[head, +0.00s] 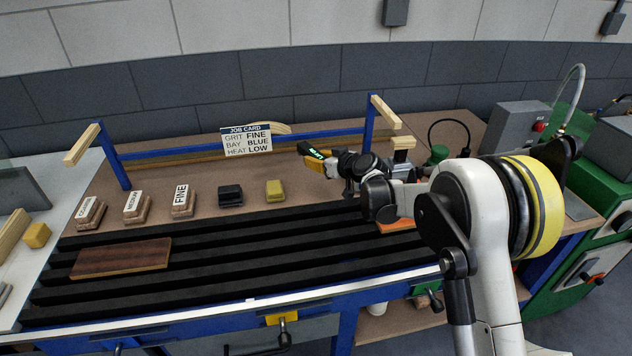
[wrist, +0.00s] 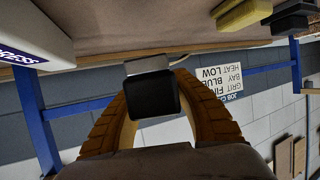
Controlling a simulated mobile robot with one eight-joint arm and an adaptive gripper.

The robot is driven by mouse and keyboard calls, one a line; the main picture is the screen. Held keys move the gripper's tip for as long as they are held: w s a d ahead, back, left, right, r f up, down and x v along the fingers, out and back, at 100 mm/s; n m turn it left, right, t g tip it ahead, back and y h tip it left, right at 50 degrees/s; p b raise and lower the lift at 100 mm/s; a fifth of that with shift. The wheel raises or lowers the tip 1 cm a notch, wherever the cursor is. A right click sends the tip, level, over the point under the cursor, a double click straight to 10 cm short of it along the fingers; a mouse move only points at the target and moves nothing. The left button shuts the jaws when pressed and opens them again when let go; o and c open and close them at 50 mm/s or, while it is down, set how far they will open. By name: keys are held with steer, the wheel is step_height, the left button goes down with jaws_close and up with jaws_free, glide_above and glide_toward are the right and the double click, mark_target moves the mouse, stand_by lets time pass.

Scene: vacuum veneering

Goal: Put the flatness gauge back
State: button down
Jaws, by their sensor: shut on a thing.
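The flatness gauge, a small dark block with a green-lettered face in the head view (head: 313,151), is in my gripper (head: 318,164). My gripper's yellow fingers are closed around it above the back of the brown bench (head: 330,190). In the wrist view, the fingers (wrist: 156,82) grip both sides of the gauge, a black square body (wrist: 155,98) with a pale grey part beyond it. The gauge is clear of the bench surface in the head view. My arm hides part of the bench to the right, and I cannot make out a resting place for the gauge.
Several sanding blocks, including FINE (head: 182,201), a black block (head: 230,195) and a yellow block (head: 275,190) line the bench. A brown veneer panel (head: 122,258) lies on black slats in front. Blue posts (head: 114,160) rise at the back.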

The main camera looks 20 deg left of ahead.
mark_target(316, 184)
steer(key=shift+f+b, duration=0.9)
steer(key=shift+f, duration=2.25)
steer(key=shift+f+b, duration=0.55)
steer(key=shift+f, duration=0.05)
steer(key=c, duration=1.2)
jaws_free()
steer(key=shift+o, duration=0.2)
steer(key=shift+r, duration=0.15)
